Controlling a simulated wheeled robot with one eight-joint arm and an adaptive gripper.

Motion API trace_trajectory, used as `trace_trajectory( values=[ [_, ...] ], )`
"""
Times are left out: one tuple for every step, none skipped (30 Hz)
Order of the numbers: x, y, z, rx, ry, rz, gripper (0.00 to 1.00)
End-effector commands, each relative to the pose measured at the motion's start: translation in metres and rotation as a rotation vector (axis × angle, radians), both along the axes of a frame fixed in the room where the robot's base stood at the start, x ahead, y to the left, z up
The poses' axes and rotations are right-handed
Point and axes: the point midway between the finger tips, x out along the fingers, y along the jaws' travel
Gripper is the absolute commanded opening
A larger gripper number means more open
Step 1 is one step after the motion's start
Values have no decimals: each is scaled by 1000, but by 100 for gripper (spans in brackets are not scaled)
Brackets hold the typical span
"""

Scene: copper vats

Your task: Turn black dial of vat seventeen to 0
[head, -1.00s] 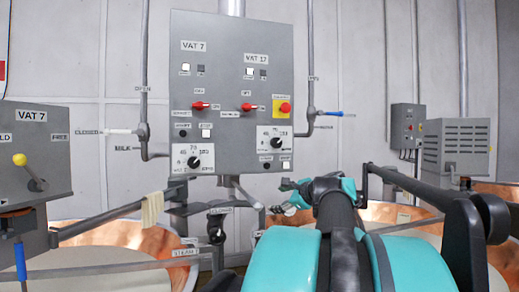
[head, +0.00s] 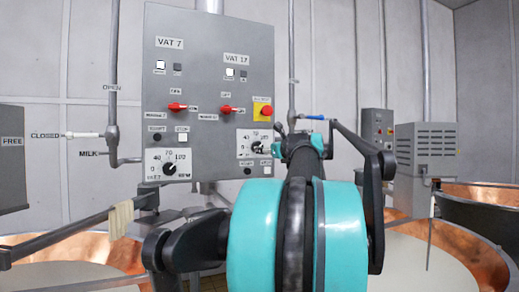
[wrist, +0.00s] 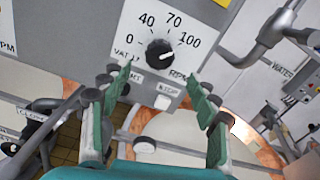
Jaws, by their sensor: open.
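The black dial of vat seventeen (wrist: 159,53) shows in the wrist view on a white plate (wrist: 135,28) marked 0, 40, 70, 100. Its light pointer mark appears to face right, toward the 100 side. My gripper (wrist: 158,80) is open and empty, with its green-padded fingers spread below the dial on either side, not closed on it. In the head view my gripper (head: 272,148) is at the lower right of the panel (head: 210,60) and partly hides the vat seventeen dial plate (head: 243,148).
The vat seven dial (head: 168,168) is left of it on the same panel. Red switches (head: 226,109) and a red button on yellow (head: 263,112) sit above. A blue-handled pipe valve (head: 313,117) is close right. Copper vats (head: 455,245) and rails lie below.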

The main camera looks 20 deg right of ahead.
Motion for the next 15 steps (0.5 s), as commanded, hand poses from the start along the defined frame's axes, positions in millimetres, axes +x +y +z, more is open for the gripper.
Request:
trace_trajectory(
  values=[
    [11, 1, 0, 0, 0, 3, 61],
    [17, 2, 0, 0, 0, 3, 61],
    [25, 2, 0, 0, 1, 3, 61],
    [31, 2, 0, 0, 1, 3, 61],
    [36, 2, 0, 0, 1, 3, 61],
    [43, 2, 0, -1, 1, 3, 61],
    [48, 2, 0, -1, 0, 2, 61],
    [52, 3, 0, -1, 0, 2, 61],
    [58, 3, 0, -1, 0, 2, 61],
    [61, 3, 0, -1, 0, 2, 61],
    [65, 3, 0, -1, 0, 2, 61],
    [69, 3, 0, -1, 0, 1, 61],
    [71, 3, 0, -1, 0, 1, 61],
    [73, 3, 0, -1, 0, 1, 61],
    [75, 3, 0, -1, 0, 1, 61]
  ],
)
